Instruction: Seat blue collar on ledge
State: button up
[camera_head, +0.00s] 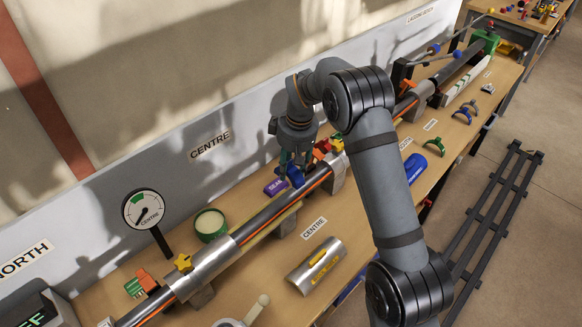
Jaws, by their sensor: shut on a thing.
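My gripper (290,164) points down over the long pipe (268,215) near the middle of the bench. It is shut on a blue piece (295,177), which looks like the blue collar. The collar is at the pipe's back side, close to the pipe; I cannot tell whether it touches. The fingers and wrist hide part of it.
Red and orange fittings (322,149) crowd the pipe right of my gripper. A purple block (275,187) lies left of it. A green-rimmed pot (210,225) and a gauge (145,209) stand behind the pipe. A loose silver half-shell (316,265) lies in front.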

aim_at(292, 193)
notch_tip(292, 193, down, 9)
jog(key=b, duration=0.7)
jog(key=shift+r, duration=0.15)
jog(key=shift+s+d, duration=0.1)
jog(key=shift+s, duration=0.1)
jog(key=shift+s+f+b, duration=0.1)
jog(key=shift+f+b, duration=0.15)
jog(key=shift+b, duration=0.05)
jog(key=o, duration=1.2)
jog(key=shift+f, duration=0.1)
jog(key=shift+w, duration=0.2)
